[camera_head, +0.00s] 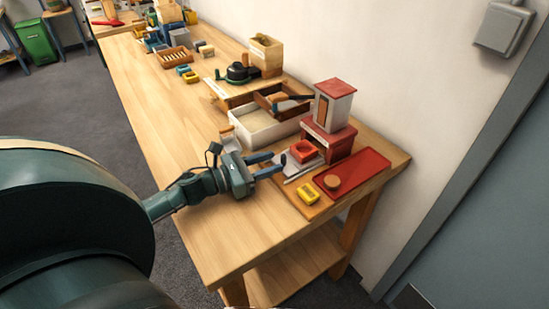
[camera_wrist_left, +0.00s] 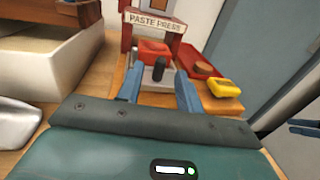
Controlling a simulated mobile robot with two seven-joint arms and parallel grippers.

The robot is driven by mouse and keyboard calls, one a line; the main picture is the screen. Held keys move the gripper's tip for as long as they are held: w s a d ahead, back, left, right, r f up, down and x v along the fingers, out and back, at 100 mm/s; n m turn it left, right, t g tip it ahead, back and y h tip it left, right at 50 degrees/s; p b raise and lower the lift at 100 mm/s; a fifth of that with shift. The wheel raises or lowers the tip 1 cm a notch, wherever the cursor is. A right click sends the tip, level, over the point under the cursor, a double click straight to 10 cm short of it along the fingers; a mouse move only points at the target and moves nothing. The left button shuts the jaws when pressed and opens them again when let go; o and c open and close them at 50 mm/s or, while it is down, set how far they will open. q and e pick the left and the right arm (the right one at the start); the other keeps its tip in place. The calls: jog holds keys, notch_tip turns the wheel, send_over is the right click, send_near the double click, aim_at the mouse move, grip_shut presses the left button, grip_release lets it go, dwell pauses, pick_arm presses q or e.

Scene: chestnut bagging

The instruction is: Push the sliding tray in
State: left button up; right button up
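The paste press (camera_head: 330,120) is a red and white tower at the far right of the table, lettered "PASTE PRESS" in the left wrist view (camera_wrist_left: 155,20). Its grey sliding tray (camera_wrist_left: 148,84) sticks out at the front, with a red square cup (camera_head: 303,151) above it and a dark upright knob (camera_wrist_left: 159,70) at its front end. My left gripper (camera_head: 270,166) is in front of the tray. Its blue fingers are apart, one on each side of the knob in the left wrist view (camera_wrist_left: 158,90). I cannot tell whether they touch it. My right gripper does not show clearly.
A red tray (camera_head: 352,173) with a round brown piece and a yellow block (camera_head: 307,193) lie right of the press. A white bin (camera_head: 262,128) and wooden box stand to its left. The front table area is clear. Dark blue parts show at the left wrist view's right edge.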

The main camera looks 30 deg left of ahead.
pick_arm(q)
jog(key=shift+x, duration=1)
grip_shut()
